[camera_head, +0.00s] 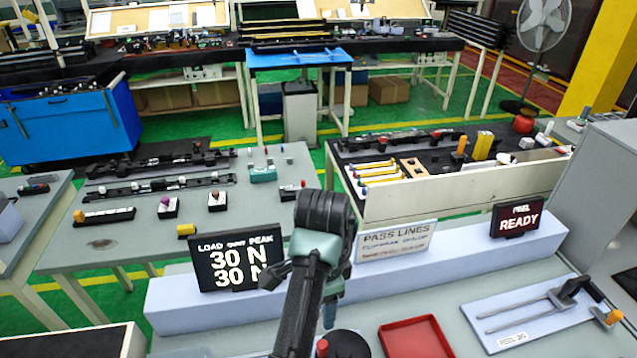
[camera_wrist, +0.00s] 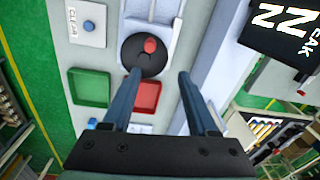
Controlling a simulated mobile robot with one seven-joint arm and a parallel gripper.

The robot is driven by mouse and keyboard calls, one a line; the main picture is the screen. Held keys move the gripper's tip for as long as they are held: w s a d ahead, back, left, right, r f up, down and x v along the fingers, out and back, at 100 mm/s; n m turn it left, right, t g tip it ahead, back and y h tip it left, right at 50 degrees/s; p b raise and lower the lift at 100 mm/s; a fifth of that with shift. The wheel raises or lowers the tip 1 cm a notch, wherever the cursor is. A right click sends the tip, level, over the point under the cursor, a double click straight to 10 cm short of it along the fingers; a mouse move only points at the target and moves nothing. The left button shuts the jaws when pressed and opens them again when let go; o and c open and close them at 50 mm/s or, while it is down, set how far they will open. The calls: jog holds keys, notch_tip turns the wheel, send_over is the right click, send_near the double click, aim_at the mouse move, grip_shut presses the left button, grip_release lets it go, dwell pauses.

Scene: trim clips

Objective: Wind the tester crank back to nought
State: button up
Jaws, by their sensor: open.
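The tester crank is a black disc with a red knob; in the head view the disc (camera_head: 350,346) is partly cut off at the bottom edge, with its red knob (camera_head: 322,347) on the left. In the wrist view the disc (camera_wrist: 134,64) and red knob (camera_wrist: 150,45) lie just beyond my fingertips. My gripper (camera_wrist: 160,74) is open and empty, with its fingers apart and the knob not between them. The load display (camera_head: 235,262) reads 30 N on both lines, under a LOAD and PEAK heading.
A red tray (camera_head: 418,338) is beside the crank; a green tray (camera_wrist: 91,88) and a CLEAR button (camera_wrist: 88,26) show in the wrist view. A raised ledge (camera_head: 180,303) carries the display, a PASS LINES sign (camera_head: 396,241) and a READY panel (camera_head: 517,217). A peel fixture (camera_head: 530,310) is at right.

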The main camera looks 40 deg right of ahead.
jog(key=f, duration=0.1)
jog(key=s+f+b, duration=0.1)
jog(key=f+b, duration=0.1)
jog(key=shift+s+a+m+y, duration=0.15)
jog(key=shift+a+m+y, duration=0.15)
jog(key=shift+a, duration=0.1)
jog(key=b, duration=0.6)
send_near(344, 351)
jog(key=a+f, duration=0.1)
jog(key=w+a+f, duration=0.2)
jog(key=a, duration=0.1)
jog(key=shift+w+f, duration=0.2)
jog(key=shift+w, duration=0.05)
jog(key=shift+w+f+p, duration=0.1)
jog(key=shift+f+p, duration=0.45)
jog(key=shift+f, duration=0.4)
jog(key=shift+c, duration=0.3)
grip_shut()
